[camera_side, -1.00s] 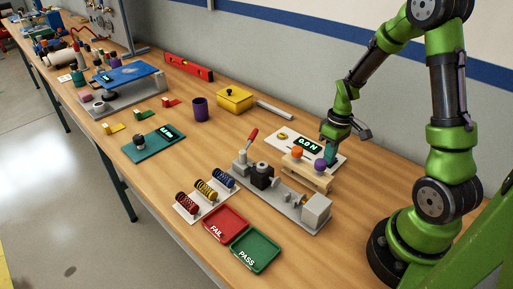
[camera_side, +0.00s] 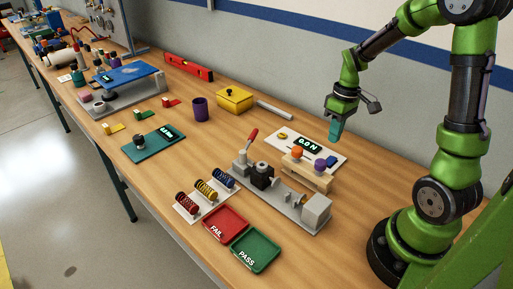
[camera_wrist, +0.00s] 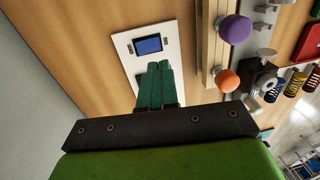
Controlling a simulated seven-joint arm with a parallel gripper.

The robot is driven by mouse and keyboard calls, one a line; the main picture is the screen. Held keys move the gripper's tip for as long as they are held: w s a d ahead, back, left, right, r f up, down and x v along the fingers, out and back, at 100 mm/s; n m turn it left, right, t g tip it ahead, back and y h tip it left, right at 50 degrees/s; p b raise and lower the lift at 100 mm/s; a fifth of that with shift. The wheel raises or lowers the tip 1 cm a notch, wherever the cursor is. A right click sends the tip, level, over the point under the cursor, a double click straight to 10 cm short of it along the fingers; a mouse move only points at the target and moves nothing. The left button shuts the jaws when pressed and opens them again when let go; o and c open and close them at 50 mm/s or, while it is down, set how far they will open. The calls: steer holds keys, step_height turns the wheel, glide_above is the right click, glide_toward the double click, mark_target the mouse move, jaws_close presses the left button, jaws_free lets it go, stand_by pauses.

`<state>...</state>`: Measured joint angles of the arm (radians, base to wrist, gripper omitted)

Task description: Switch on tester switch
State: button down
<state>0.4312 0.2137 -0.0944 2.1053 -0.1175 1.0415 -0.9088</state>
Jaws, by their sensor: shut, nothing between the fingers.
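The tester is a flat white panel (camera_side: 283,134) at the back right of the bench, with a lit display (camera_side: 307,145) reading 0.0 N. Its blue switch (camera_side: 331,162) sits at the panel's right end. In the wrist view the blue switch (camera_wrist: 149,45) lies on the white panel (camera_wrist: 121,40), just beyond my fingertips. Which way the switch is tipped cannot be told. My gripper (camera_side: 336,132), with teal fingers, is shut and empty above the panel, apart from it. The fingers hide part of the panel in the wrist view (camera_wrist: 159,66).
In front of the panel stands a wooden rack with an orange knob (camera_side: 297,152) and a purple knob (camera_side: 320,165). A yellow box (camera_side: 234,100) and a grey bar (camera_side: 275,110) lie to the left.

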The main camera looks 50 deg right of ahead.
step_height(320, 180, up, 7)
steer(key=shift+a+f, duration=0.2)
steer(key=shift+a, duration=0.2)
